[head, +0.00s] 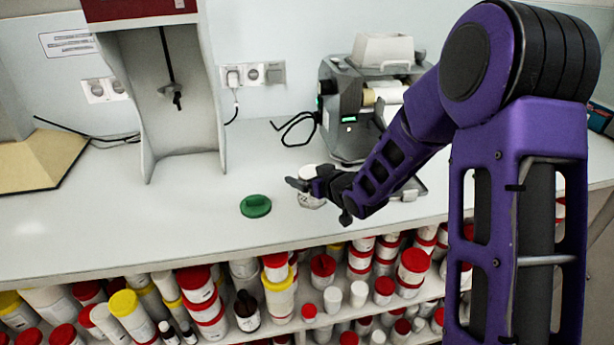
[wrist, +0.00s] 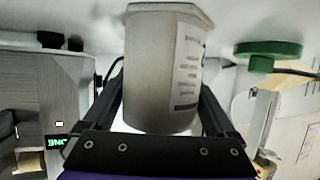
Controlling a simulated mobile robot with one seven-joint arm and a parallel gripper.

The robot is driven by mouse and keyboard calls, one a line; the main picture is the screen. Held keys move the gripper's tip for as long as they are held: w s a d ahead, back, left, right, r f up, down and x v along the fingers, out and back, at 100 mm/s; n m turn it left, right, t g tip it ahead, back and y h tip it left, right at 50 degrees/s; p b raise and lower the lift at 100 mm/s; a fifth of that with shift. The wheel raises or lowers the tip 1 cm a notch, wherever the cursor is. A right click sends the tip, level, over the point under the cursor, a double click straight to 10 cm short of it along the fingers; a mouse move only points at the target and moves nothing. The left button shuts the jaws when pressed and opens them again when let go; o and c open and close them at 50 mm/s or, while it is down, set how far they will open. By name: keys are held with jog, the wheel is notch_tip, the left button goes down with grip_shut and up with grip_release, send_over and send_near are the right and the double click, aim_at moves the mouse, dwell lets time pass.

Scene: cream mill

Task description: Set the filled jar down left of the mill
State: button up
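A white jar (head: 311,201) with a printed label stands upright near the counter's front edge. It fills the middle of the wrist view (wrist: 160,75). My gripper (head: 310,186) is closed around it, with a dark finger on each side. I cannot tell whether the jar's base touches the counter, and its contents are hidden.
A grey machine with rolls (head: 343,110) stands behind my arm on the right. A wooden board (head: 40,160) lies at the far left.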

jog(key=shift+o, duration=0.2)
jog(key=shift+r, duration=0.1)
jog(key=shift+r, duration=0.15)
jog(key=shift+s+d+r, duration=0.15)
jog(key=shift+s, duration=0.1)
jog(key=p+v, duration=0.1)
jog(key=v, duration=1)
jog(key=shift+s+p, duration=0.2)
jog(key=shift+p, duration=0.1)
